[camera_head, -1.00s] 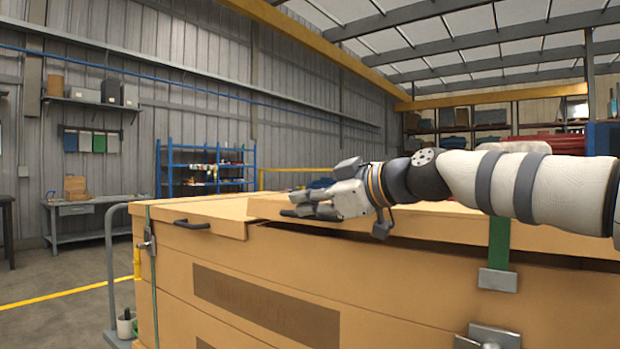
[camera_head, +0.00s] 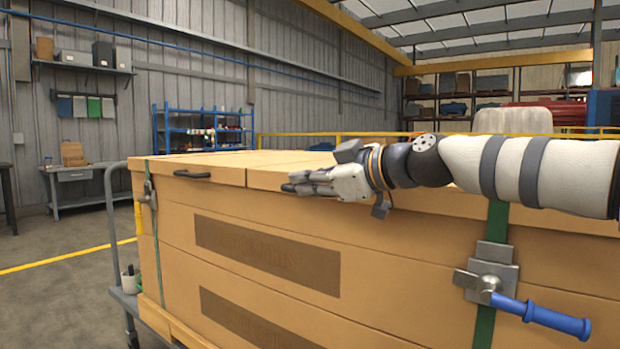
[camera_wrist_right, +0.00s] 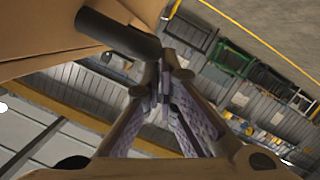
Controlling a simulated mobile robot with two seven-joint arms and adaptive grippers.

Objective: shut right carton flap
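The big tan carton (camera_head: 180,240) fills the middle of the head view. Its right flap (camera_head: 268,177) lies down level with the left flap (camera_head: 215,172), with a thin seam between them. No dark gap shows under the right flap's visible front edge; my arm hides part of that edge farther right. My right gripper (camera_head: 304,184) is at the carton's upper front edge, its fingers pointing left. In the right wrist view its fingertips (camera_wrist_right: 168,72) are together, beside a dark bar (camera_wrist_right: 118,35) on the tan surface. I see nothing between them. My left gripper is out of view.
A black handle (camera_head: 192,174) is on the left flap. A green strap with a metal latch and blue lever (camera_head: 540,316) is on the carton's front. A cart rail (camera_head: 110,230) stands at left. The floor (camera_head: 50,290) left of it is clear.

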